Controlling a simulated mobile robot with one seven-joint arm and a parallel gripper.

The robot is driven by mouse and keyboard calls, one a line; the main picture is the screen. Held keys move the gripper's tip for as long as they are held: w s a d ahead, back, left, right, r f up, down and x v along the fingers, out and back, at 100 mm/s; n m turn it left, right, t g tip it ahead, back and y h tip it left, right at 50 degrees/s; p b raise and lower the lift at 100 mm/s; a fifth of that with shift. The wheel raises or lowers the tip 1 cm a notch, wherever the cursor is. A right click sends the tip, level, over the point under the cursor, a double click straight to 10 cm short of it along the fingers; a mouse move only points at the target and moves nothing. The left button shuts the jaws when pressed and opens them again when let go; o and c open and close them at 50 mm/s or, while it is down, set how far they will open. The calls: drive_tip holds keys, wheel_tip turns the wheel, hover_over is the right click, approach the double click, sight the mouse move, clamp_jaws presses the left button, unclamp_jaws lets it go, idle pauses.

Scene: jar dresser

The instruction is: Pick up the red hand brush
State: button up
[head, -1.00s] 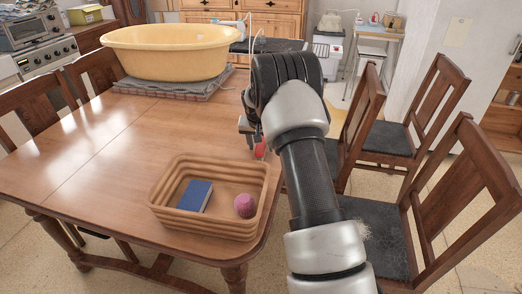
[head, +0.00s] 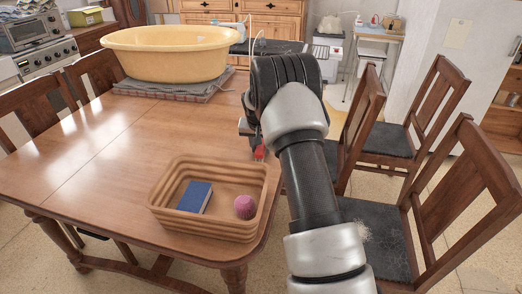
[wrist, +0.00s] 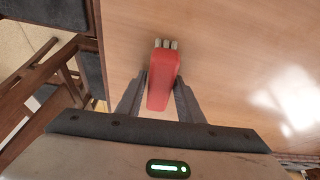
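The red hand brush (wrist: 162,82) lies over the wooden table in the wrist view, its pale bristle tufts pointing up the picture. My gripper (wrist: 162,84) has one grey finger on each side of the brush, with no clear gap showing, so it looks shut on the brush. In the head view only a small red bit of the brush (head: 259,153) shows beside my gripper (head: 250,136), near the table's right edge. My arm hides the rest. I cannot tell whether the brush still touches the table.
A wooden tray (head: 160,216) with a blue book (head: 196,197) and a pink ball-like item (head: 244,207) stands at the table's front corner. A yellow tub (head: 165,55) is at the back. Chairs (head: 440,210) stand right. The table's middle (head: 130,145) is clear.

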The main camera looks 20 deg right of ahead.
drive_tip(key=c, duration=0.7)
wheel_tip(320, 180, up, 10)
drive_tip(key=shift+r+p, duration=0.25)
drive_tip(key=shift+p, duration=1)
